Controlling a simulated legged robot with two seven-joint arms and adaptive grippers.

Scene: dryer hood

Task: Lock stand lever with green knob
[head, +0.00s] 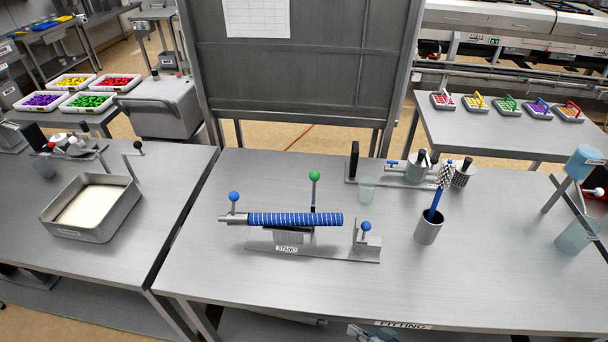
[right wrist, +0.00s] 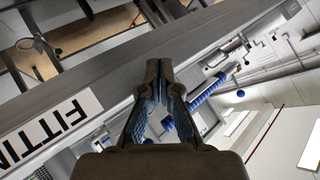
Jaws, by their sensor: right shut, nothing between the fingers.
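The STAND fixture (head: 340,253) sits on the FITTING table. Its green knob (head: 315,176) tops a thin upright lever (head: 313,195) behind a blue striped cylinder (head: 295,219), which hides the lever's lower part. One blue knob (head: 234,197) stands at the cylinder's left end. Another blue knob (head: 366,226) is on the block at the stand's right end. My right gripper (head: 372,331) is at the table's front edge, well apart from the stand. In the right wrist view its fingers (right wrist: 158,75) are shut and empty. My left gripper is not in view.
A grey cup (head: 428,232) holding a blue-handled tool stands right of the stand. A clear beaker (head: 367,189) and a metal fixture (head: 410,175) are behind. A tray (head: 122,217) sits on the left table. The table between the stand and its front edge is clear.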

